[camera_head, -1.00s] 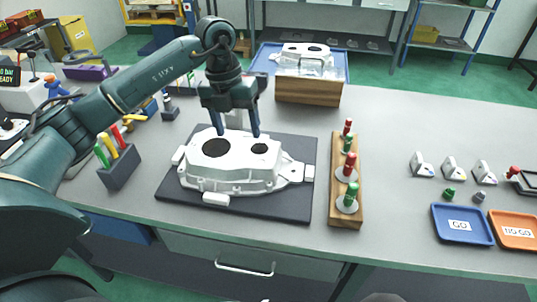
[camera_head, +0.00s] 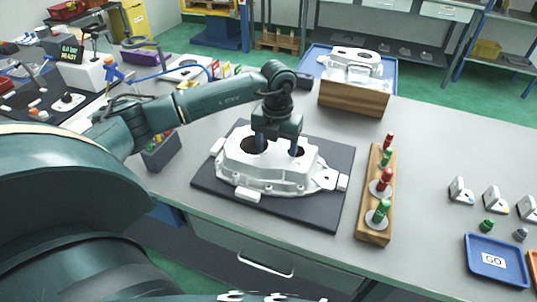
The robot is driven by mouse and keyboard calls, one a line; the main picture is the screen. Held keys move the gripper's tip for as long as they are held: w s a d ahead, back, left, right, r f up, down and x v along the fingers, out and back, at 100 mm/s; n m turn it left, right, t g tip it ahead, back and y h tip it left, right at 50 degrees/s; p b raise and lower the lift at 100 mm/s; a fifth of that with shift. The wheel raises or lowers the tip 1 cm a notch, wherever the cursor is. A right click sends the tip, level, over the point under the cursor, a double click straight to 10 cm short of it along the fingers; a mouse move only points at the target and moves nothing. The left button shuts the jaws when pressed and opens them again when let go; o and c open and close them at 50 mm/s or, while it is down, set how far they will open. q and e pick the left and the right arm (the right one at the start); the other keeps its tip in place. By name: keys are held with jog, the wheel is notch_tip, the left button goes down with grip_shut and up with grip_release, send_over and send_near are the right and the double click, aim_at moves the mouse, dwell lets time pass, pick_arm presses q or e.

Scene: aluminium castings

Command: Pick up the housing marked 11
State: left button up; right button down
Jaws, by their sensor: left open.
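A white cast housing (camera_head: 258,174) lies on a dark mat (camera_head: 318,214) on the grey bench, with two round dark openings in its top. No number can be read on it. My left gripper (camera_head: 277,146) is directly over the housing, pointing down, with its fingers apart. One finger is at the larger opening and the other at the smaller one; I cannot tell how deep they reach. Another pale casting (camera_head: 352,63) sits on a wooden box at the back; no mark is readable there. My right gripper is not in view.
A wooden rack (camera_head: 374,208) with red and green gauges stands right of the mat. A dark holder (camera_head: 160,152) with coloured handles stands to the left. A blue GO tray (camera_head: 495,260) and small white brackets (camera_head: 459,191) are at the right.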

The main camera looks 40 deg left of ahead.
pick_arm(q)
jog(key=shift+f, duration=1.25)
jog(key=shift+c, duration=0.6)
grip_shut()
jog(key=shift+w+r, duration=0.2)
